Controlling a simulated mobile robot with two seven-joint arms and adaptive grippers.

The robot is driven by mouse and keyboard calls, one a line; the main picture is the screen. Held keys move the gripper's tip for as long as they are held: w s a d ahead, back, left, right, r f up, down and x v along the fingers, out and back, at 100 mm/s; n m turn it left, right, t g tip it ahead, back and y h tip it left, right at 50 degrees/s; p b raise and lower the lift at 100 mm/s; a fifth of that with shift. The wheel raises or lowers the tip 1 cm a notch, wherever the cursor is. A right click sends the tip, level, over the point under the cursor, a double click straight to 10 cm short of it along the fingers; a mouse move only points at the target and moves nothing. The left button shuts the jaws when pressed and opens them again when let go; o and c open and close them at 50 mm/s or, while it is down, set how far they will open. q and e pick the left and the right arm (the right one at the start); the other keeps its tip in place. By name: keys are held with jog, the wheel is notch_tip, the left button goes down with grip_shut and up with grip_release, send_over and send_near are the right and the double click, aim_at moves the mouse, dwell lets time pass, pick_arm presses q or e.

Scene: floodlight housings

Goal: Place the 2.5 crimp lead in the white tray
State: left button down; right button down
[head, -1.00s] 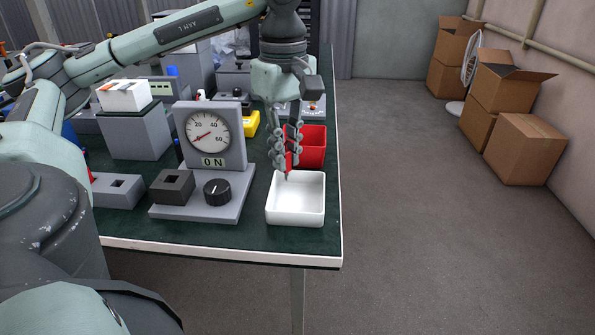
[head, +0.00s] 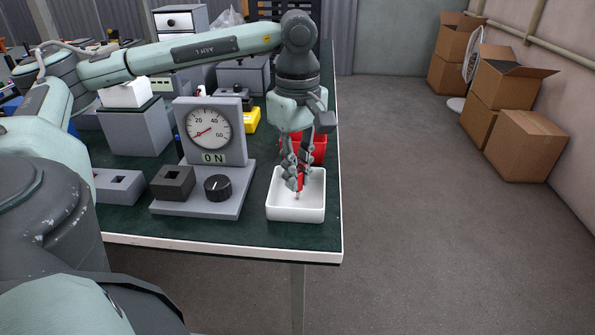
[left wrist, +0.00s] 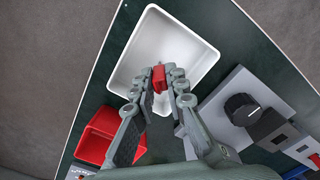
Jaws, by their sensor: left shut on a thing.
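My left gripper (head: 296,178) is shut on a red crimp lead (head: 300,182) and holds it over the white tray (head: 272,207). In the left wrist view the red lead (left wrist: 158,78) sits between the fingertips of my left gripper (left wrist: 165,85), with the white tray (left wrist: 139,58) beneath it. The lead's tip points down inside the tray's outline; I cannot tell whether it touches the tray floor. I cannot read the lead's size. My right gripper is not in view.
A red tray (head: 318,150) stands just behind the white tray. A grey gauge unit (head: 231,150) with a dial and knob stands to the left. A grey block with a socket (head: 119,187) is further left. The table's right edge is close to the white tray.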

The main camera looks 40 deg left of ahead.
pick_arm(q)
jog(key=c, duration=1.9)
grip_release()
jog(key=o, duration=0.4)
jog(key=shift+c, duration=0.2)
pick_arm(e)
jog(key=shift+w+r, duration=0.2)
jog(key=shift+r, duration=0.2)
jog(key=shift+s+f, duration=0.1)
